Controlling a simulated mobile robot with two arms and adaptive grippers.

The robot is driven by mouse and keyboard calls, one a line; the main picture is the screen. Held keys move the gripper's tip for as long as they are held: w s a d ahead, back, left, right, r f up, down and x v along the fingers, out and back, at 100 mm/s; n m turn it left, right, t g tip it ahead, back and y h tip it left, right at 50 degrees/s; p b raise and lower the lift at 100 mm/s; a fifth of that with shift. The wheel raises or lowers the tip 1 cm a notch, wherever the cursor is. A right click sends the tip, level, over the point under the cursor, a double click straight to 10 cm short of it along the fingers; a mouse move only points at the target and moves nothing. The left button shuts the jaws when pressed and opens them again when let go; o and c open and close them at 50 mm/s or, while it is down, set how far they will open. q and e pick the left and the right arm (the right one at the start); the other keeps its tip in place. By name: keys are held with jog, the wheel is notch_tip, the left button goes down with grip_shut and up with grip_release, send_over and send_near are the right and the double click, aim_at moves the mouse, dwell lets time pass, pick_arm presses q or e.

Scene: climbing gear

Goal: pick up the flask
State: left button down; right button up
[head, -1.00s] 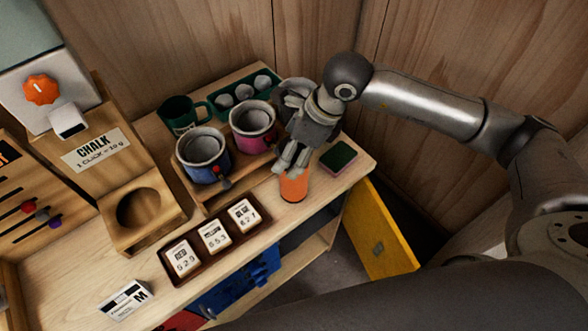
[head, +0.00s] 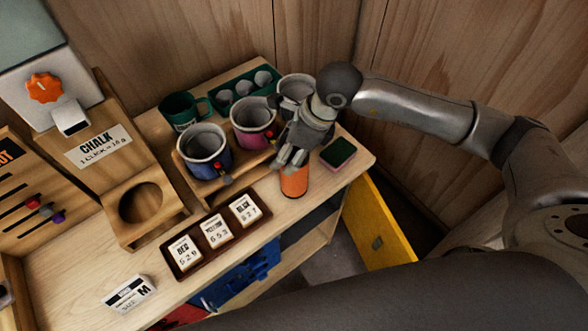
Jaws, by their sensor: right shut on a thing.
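The orange flask (head: 294,184) stands upright on the wooden bench, right of the card tray. My right gripper (head: 293,160) reaches down from the upper right, with its fingers shut around the flask's upper part. The fingers hide the flask's top. I cannot tell whether the flask's base touches the bench. My left gripper is not in view.
Chalk pots, blue (head: 205,152), pink (head: 253,122) and grey (head: 294,92), stand in a wooden rack behind the flask. A tray (head: 214,236) holds three cards. A yellow door (head: 376,226) hangs open below.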

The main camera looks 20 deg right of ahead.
jog(key=shift+c, duration=0.7)
